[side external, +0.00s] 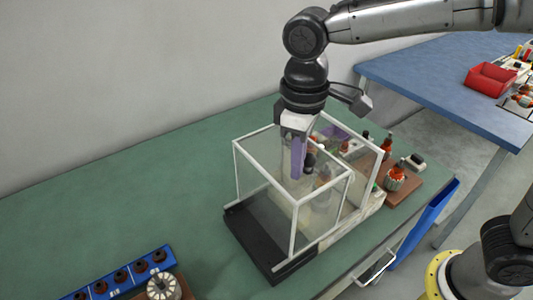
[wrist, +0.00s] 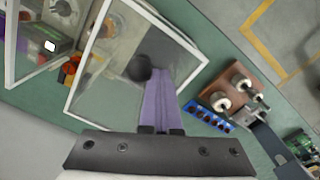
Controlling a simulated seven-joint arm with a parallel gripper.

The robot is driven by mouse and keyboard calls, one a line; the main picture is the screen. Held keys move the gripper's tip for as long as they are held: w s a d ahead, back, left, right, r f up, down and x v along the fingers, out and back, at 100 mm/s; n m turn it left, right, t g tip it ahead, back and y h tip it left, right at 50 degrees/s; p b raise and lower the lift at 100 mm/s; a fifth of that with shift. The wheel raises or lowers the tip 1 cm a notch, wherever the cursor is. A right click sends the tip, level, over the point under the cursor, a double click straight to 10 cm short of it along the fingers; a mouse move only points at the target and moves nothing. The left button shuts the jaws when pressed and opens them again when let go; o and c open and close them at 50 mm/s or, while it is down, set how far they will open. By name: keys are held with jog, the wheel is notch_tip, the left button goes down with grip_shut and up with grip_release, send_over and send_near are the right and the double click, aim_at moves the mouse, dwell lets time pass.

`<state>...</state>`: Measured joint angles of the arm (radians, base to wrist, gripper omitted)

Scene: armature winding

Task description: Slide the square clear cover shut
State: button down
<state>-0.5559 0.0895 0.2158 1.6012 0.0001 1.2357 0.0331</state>
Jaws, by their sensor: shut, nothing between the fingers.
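The square clear cover (side external: 262,172) is a see-through box with a white frame, standing over a black base (side external: 262,252) at the front left of the machine. In the wrist view the cover (wrist: 95,75) shows as a tilted white-edged square. A second white frame (side external: 368,178) stands behind it, and a gap between the two shows in the wrist view. My gripper (side external: 298,176) points down at the cover, its purple fingers together and empty. In the wrist view my gripper (wrist: 160,78) has its tips beside a dark round knob (wrist: 138,68); I cannot tell whether they touch.
A blue tray (side external: 120,279) of dark parts and a wound part (side external: 163,287) lie at the front left. A brown board (side external: 402,187) with red-topped parts stands right of the machine. The green table is clear at left. A blue table (side external: 430,75) stands behind.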

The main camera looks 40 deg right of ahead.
jog(key=shift+d, duration=4.15)
jog(key=shift+a+r, duration=0.15)
jog(key=shift+r, duration=0.75)
jog(key=shift+a+r, duration=0.1)
jog(key=shift+r, duration=0.75)
jog(key=shift+a+r, duration=0.2)
jog(key=shift+r, duration=0.45)
jog(key=shift+a+r, duration=0.2)
jog(key=shift+r, duration=0.5)
jog(key=shift+a+r, duration=0.2)
jog(key=shift+r, duration=0.45)
notch_tip(320, 180, up, 3)
jog(key=m+t, duration=0.1)
send_over(329, 158)
jog(key=s+d, duration=0.2)
jog(key=d, duration=0.1)
jog(key=s+d+m+t, duration=0.1)
jog(key=s+d+m, duration=0.1)
jog(key=s+d, duration=0.25)
jog(key=s+d+f+m+t, duration=0.3)
jog(key=s+d+f, duration=0.1)
jog(key=s+f, duration=0.5)
jog(key=shift+s+d+f+t, duration=0.2)
jog(key=shift+s+f+t, duration=0.1)
jog(key=shift+s+f, duration=0.1)
